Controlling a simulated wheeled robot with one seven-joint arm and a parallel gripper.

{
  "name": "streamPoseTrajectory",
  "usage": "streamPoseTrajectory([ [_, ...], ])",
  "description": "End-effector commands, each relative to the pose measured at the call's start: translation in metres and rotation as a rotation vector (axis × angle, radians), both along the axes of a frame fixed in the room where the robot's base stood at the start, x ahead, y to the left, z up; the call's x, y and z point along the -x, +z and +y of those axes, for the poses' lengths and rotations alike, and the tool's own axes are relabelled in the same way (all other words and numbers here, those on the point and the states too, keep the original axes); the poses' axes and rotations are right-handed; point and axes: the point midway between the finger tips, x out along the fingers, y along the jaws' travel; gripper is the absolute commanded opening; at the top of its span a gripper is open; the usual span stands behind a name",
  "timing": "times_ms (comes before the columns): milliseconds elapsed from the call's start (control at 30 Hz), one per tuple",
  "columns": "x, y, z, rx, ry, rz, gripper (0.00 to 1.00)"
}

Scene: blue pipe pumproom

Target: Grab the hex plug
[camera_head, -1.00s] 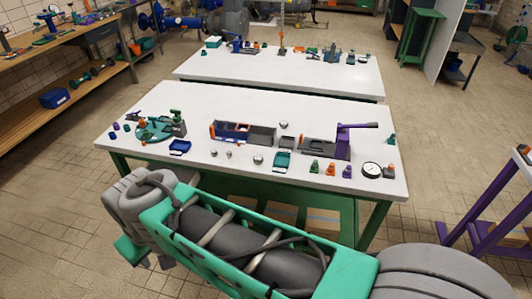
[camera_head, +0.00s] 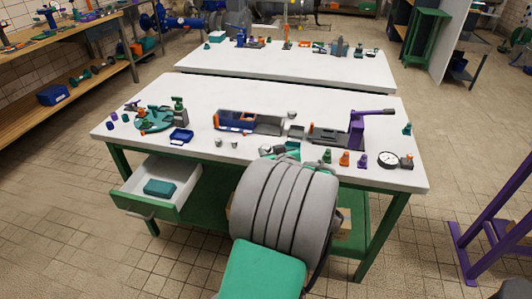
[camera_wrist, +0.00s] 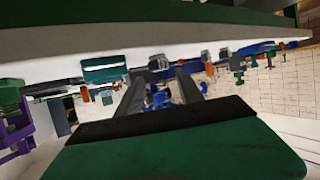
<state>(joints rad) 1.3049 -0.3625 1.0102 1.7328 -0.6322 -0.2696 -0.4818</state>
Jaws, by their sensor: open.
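I cannot tell for sure which piece is the hex plug; the candidates are too small to make out. Two small metallic pieces, one at the left (camera_head: 219,142) and one beside it (camera_head: 234,144), sit near the front of the white table (camera_head: 200,100). Another metallic piece (camera_head: 291,115) sits behind the grey block. My gripper (camera_wrist: 160,82) is open in the wrist view, with its two dark fingers apart and nothing clearly between them. In the head view my arm reaches to the table's front edge, and the gripper is mostly hidden around the teal tray (camera_head: 292,149).
A green, an orange (camera_head: 344,158) and a purple piece stand right of my arm, near a round gauge (camera_head: 388,159). A purple-handled tool (camera_head: 357,128) and a long open box (camera_head: 236,121) stand behind. An open drawer (camera_head: 150,203) juts out at the front left.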

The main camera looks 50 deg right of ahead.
Motion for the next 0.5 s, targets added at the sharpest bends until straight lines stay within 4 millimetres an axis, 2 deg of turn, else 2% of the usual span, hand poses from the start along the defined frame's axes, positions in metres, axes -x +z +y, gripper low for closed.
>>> streamPoseTrajectory([
  [300,-0.039,-0.023,-0.027,-0.004,0.003,0.002,0.44],
  [500,-0.045,-0.026,-0.033,-0.002,0.001,0.001,0.44],
])
